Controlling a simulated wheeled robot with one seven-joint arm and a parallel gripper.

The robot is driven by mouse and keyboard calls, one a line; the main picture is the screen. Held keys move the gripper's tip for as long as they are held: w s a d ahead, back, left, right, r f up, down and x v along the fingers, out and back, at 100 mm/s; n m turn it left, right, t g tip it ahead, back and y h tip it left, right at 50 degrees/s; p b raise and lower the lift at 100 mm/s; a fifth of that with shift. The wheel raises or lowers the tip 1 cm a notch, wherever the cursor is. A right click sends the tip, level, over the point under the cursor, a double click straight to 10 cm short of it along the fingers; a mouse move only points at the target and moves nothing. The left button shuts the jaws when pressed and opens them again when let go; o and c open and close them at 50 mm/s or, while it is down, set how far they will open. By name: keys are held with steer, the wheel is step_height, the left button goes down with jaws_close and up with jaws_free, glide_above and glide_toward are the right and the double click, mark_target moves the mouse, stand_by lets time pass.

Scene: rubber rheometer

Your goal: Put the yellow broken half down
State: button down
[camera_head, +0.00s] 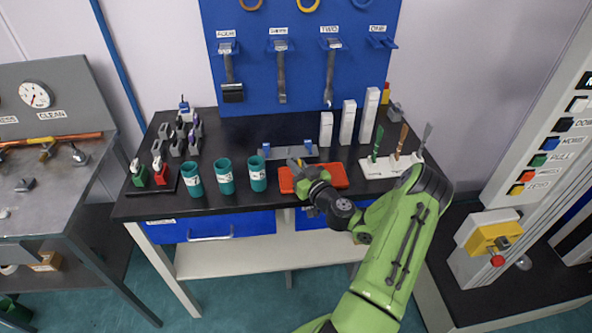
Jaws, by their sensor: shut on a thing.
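My gripper (298,164) is over the left part of the red tray (336,183) on the black bench, in front of the blue rack. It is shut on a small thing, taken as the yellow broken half. The fingers and wrist mostly hide that piece, so its shape and tilt cannot be made out. I cannot tell whether it touches the tray. My green arm reaches in from the lower right, and its wrist covers part of the tray.
Several teal cups (225,176) stand left of the tray. The blue rack (284,151) is behind it. A white holder with upright tools (378,166) and white blocks (347,123) are to the right. Small clamps (178,145) are at the left. Bare black bench shows behind the cups.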

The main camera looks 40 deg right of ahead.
steer(key=shift+f, duration=0.3)
steer(key=shift+f, duration=0.15)
steer(key=c, duration=1.2)
jaws_free()
